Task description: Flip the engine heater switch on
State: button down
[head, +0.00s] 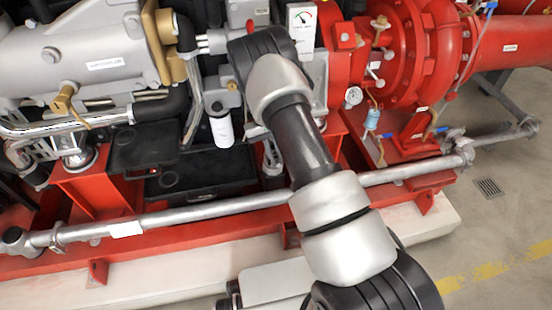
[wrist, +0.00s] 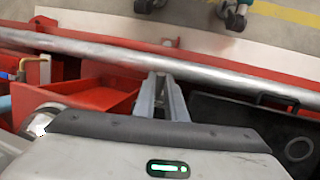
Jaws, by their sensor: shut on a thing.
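I cannot pick out the engine heater switch in either view. In the head view my arm reaches up to the engine side, and its far end covers the spot beside the white gauge box. My gripper's pale body (wrist: 168,150), with a green light, fills the bottom of the wrist view.
The white gauge box (head: 302,28) stands close to the right of my arm's end. A white filter (head: 222,130) hangs to its left. A black tray (head: 205,178) lies low down. A silver pipe (head: 185,215) runs along the red base. The red pump (head: 412,45) is at right.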

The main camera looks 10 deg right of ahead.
jog(key=c, duration=1.8)
grip_release()
jog(key=shift+s+t, duration=0.3)
jog(key=shift+t, duration=0.2)
jog(key=shift+s+f+t+p, duration=0.25)
jog(key=shift+f+t+p, duration=0.05)
jog(key=shift+t, duration=0.4)
jog(key=s+a+r+t+p, duration=0.1)
jog(key=s+r+p, duration=0.2)
jog(key=r, duration=0.7)
jog(key=s+a+r+t+y+p, duration=0.1)
jog(key=s+a+r+t+p, duration=0.1)
jog(key=r, duration=0.8)
jog(key=s+a+r+m+t+y+p, duration=0.1)
jog(key=s+r+p, duration=0.3)
jog(key=r, duration=0.7)
jog(key=shift+s+a+p, duration=0.35)
jog(key=shift+s+a, duration=0.15)
jog(key=shift+s, duration=0.6)
